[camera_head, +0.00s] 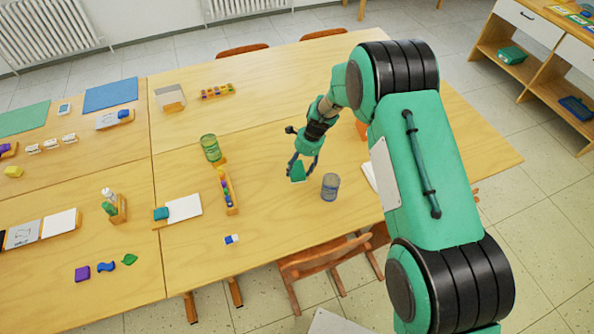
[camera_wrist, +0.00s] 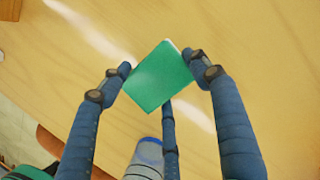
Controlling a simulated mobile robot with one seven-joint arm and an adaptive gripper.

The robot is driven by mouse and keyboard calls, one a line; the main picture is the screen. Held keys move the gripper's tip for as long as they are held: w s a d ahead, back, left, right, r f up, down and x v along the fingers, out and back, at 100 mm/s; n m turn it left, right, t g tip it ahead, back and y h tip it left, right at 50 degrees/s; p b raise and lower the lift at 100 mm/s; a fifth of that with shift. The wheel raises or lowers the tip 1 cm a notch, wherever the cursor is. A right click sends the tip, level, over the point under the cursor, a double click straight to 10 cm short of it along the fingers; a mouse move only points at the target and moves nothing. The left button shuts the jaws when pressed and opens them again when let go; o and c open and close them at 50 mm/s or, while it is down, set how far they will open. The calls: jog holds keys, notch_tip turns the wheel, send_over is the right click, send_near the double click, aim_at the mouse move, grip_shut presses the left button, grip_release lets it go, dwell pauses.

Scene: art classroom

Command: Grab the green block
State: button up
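The green block (camera_head: 297,173) is at the fingertips of my gripper (camera_head: 301,166), over the right-hand part of the wooden table. In the wrist view the green block (camera_wrist: 158,76) sits tilted between the blue fingers. The left and right fingertips meet its opposite sides, and a third finger reaches its lower edge. My gripper (camera_wrist: 160,72) looks shut on it. I cannot tell whether the block is clear of the table top.
A grey-blue jar (camera_head: 330,187) stands just right of the block; it also shows in the wrist view (camera_wrist: 146,160). A green jar (camera_head: 210,148) and a wooden paint rack (camera_head: 228,190) stand to the left. A chair (camera_head: 325,262) is at the near table edge.

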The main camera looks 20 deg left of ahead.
aim_at(298, 168)
jog(key=c, duration=0.4)
jog(key=shift+r+p, duration=0.9)
jog(key=shift+r, duration=4.1)
